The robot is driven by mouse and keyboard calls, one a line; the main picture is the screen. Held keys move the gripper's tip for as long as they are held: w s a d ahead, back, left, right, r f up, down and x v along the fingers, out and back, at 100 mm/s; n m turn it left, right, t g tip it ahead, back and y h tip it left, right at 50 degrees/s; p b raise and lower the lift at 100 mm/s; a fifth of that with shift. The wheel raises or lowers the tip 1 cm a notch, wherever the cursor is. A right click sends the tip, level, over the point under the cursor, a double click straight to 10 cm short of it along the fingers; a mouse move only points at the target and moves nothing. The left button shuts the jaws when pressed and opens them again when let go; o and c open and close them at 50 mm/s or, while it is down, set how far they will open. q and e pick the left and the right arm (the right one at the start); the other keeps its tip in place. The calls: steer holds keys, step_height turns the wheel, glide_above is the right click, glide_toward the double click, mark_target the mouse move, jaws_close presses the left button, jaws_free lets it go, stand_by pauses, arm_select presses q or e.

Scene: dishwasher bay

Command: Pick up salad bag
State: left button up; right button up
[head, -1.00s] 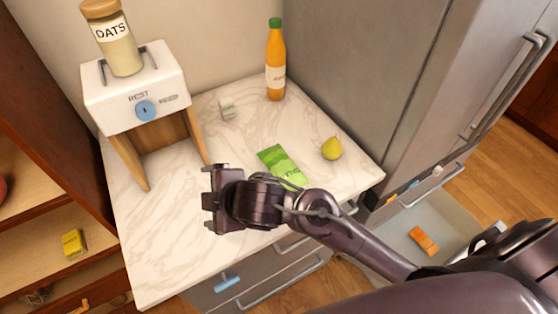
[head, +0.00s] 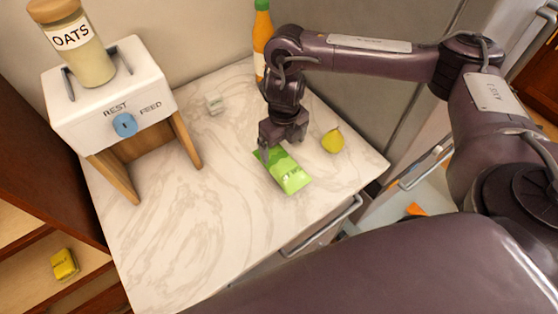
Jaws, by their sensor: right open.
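The green salad bag (head: 287,174) lies on the marble counter in the head view, close to the counter's front right. My right gripper (head: 284,143) points down just above the far end of the bag. Its jaws are open, and its fingers hide a little of the bag's back edge. I cannot tell whether the fingertips touch the bag. My left gripper is not in the view.
A yellow pear (head: 333,141) sits right of the bag, close to my right gripper. An orange bottle (head: 262,38) stands behind, partly hidden by my arm. A white feeder (head: 110,100) with an oats jar (head: 75,45) stands left. The marble counter (head: 190,230) is clear in front.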

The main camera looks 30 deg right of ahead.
mark_target(281, 161)
steer(key=f, duration=0.6)
steer(key=shift+s+a+b, duration=0.3)
steer(key=shift+s+a, duration=0.05)
steer(key=shift+a, duration=0.05)
steer(key=shift+f, duration=0.65)
steer(key=shift+w+r, duration=0.1)
steer(key=c, duration=1.2)
